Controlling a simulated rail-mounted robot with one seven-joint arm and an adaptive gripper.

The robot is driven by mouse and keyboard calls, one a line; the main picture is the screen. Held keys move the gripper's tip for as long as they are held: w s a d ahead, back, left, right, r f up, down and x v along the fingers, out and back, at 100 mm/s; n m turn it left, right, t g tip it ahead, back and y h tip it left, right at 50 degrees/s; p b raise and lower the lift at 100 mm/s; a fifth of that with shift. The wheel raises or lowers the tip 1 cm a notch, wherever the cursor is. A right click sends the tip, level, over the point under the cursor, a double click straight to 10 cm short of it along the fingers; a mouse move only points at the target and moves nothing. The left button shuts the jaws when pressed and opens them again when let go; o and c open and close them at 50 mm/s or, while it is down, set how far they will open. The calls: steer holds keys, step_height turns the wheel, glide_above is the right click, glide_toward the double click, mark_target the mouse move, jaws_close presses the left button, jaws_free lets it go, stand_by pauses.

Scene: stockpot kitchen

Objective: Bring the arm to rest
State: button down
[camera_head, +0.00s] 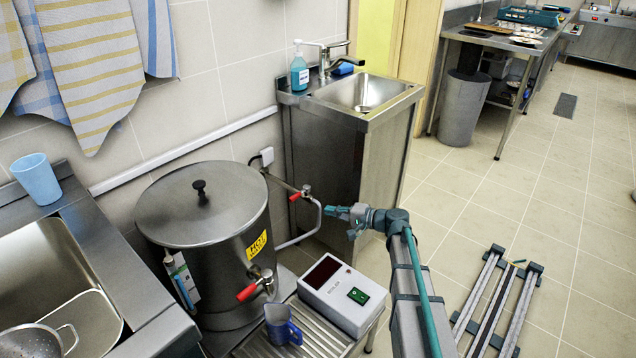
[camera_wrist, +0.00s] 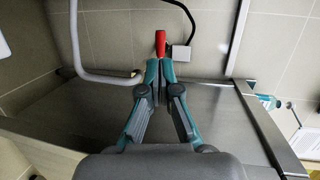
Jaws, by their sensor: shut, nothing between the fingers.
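My gripper (camera_head: 333,211) is shut and empty, at the end of my arm, which reaches in from the lower right. It points left towards the water pipe (camera_head: 318,222) beside the boiler. In the wrist view the closed fingertips (camera_wrist: 160,66) lie just below the red valve handle (camera_wrist: 160,43); I cannot tell whether they touch. In the head view this red handle (camera_head: 299,195) sits on the pipe between the boiler and the sink cabinet.
The lidded steel boiler (camera_head: 205,275) stands left of my gripper, with a red-handled tap (camera_head: 247,291) in front. A blue jug (camera_head: 281,326) and a white control box (camera_head: 338,294) stand on a ribbed drainer. The sink cabinet (camera_head: 345,165) is behind. Floor at right is open around my rails.

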steer(key=s+d+f+m+g+h+p, duration=0.1)
steer(key=s+d+f+g+h+p, duration=0.2)
steer(key=s+d+f, duration=0.65)
steer(key=s+d+f+g+h+p, duration=0.1)
steer(key=s+d+f+g+h, duration=0.1)
steer(key=s+d+f+h, duration=0.7)
steer(key=s+a+f+n+g+y+b, duration=0.15)
steer(key=s+a+f+g, duration=0.35)
steer(key=s, duration=0.5)
steer(key=s+a+f+n+g+y+b, duration=0.1)
steer(key=s+a+f+n+g, duration=0.3)
steer(key=s+f, duration=0.55)
steer(key=s+a+n+g+h+b, duration=0.1)
steer(key=s+a+g+h, duration=0.15)
steer(key=s, duration=0.95)
steer(key=s+a+n+g+h+b, duration=0.1)
steer(key=s+a+g, duration=0.15)
steer(key=s, duration=0.95)
steer(key=w+r+t+p, duration=0.1)
steer(key=w+r+p, duration=0.1)
steer(key=r+p, duration=0.6)
steer(key=w+r+t+p, duration=0.2)
steer(key=r+p, duration=0.6)
steer(key=p, duration=0.5)
steer(key=shift+w+d, duration=0.15)
steer(key=shift+w, duration=0.1)
